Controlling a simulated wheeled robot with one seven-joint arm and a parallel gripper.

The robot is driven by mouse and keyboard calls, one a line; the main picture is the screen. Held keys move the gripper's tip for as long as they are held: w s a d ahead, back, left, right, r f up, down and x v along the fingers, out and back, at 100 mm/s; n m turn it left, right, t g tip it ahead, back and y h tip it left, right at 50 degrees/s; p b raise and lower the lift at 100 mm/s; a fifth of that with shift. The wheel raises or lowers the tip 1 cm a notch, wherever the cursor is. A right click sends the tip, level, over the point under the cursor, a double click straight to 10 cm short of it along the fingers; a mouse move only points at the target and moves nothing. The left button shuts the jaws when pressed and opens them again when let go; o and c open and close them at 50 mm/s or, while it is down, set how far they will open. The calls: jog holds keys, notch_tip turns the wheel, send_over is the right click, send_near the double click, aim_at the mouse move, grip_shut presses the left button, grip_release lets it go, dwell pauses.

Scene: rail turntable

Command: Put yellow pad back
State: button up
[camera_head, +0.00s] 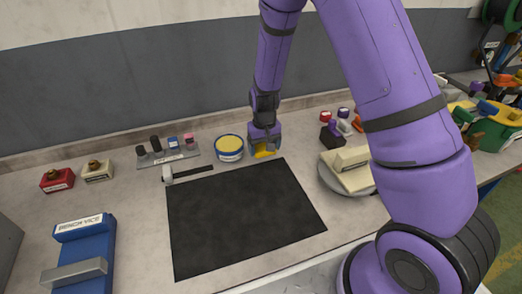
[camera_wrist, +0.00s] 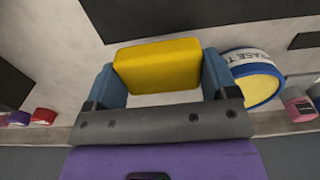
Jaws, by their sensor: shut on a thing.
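The yellow pad (camera_wrist: 158,64) is a small rounded block held between the two blue-grey fingers of my gripper (camera_wrist: 165,85) in the wrist view. In the head view the yellow pad (camera_head: 264,153) shows just under my gripper (camera_head: 264,145), behind the back edge of the black mat (camera_head: 245,215). I cannot tell whether the pad touches the bench. A round blue and white tin (camera_head: 229,148) with a yellow top stands just left of the gripper. The tin (camera_wrist: 253,78) is close to the right finger in the wrist view, and part of its label shows.
A tool rack (camera_head: 168,157) stands left of the tin, with a hammer (camera_head: 188,172) in front. A round plate (camera_head: 338,180) with pale blocks lies right of the mat, partly behind my arm. A blue bench vice (camera_head: 84,255) is front left. The mat is clear.

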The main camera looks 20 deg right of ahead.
aim_at(262, 150)
jog(key=shift+w+f, duration=0.1)
jog(key=shift+w, duration=1.25)
jog(key=shift+s+f, duration=0.1)
jog(key=shift+f, duration=1.65)
jog(key=shift+f, duration=0.1)
jog(key=o, duration=0.6)
